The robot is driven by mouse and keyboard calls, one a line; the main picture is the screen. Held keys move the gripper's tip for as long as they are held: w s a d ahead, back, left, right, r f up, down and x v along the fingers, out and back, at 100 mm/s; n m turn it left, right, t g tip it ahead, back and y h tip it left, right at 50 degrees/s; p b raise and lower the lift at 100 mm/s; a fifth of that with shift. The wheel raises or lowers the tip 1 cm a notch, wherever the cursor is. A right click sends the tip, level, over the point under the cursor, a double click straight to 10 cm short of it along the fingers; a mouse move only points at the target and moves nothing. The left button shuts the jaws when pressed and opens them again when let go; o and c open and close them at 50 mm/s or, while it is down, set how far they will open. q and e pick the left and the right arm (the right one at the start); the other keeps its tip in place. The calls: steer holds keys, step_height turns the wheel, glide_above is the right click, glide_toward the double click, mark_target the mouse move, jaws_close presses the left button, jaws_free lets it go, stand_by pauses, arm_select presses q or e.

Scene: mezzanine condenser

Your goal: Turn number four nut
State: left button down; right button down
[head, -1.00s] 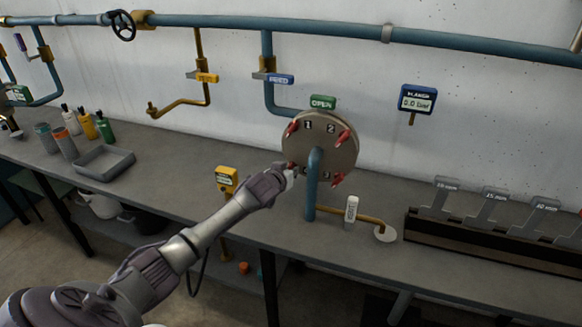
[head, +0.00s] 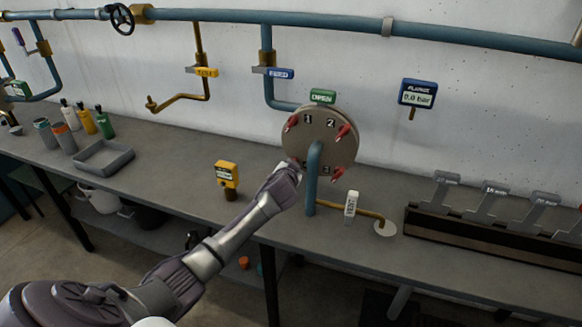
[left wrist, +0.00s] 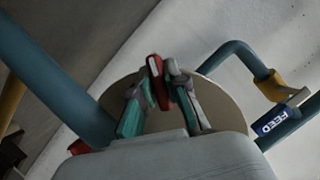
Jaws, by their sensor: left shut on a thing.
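A round flange disc (head: 320,148) stands on a blue pipe above the bench, numbered, with red nuts around its face. Red nuts show near number 1 (head: 291,124), number 2 (head: 342,132) and number 3 (head: 337,174). My left gripper (head: 291,164) is at the disc's lower left, where it hides the fourth nut in the head view. In the left wrist view its green-padded fingers (left wrist: 160,100) are shut on a red nut (left wrist: 155,67) in front of the disc (left wrist: 225,107). My right gripper is not in view.
The blue upright pipe (head: 312,185) stands close right of my left gripper. A VENT handle (head: 351,204), a yellow meter (head: 227,174) and a wrench rack (head: 470,230) are on the bench. A grey tray (head: 104,157) and several bottles stand left.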

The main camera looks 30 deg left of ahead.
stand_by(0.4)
arm_select(q)
steer(key=c, duration=1.2)
jaws_free()
steer(key=v, duration=1.2)
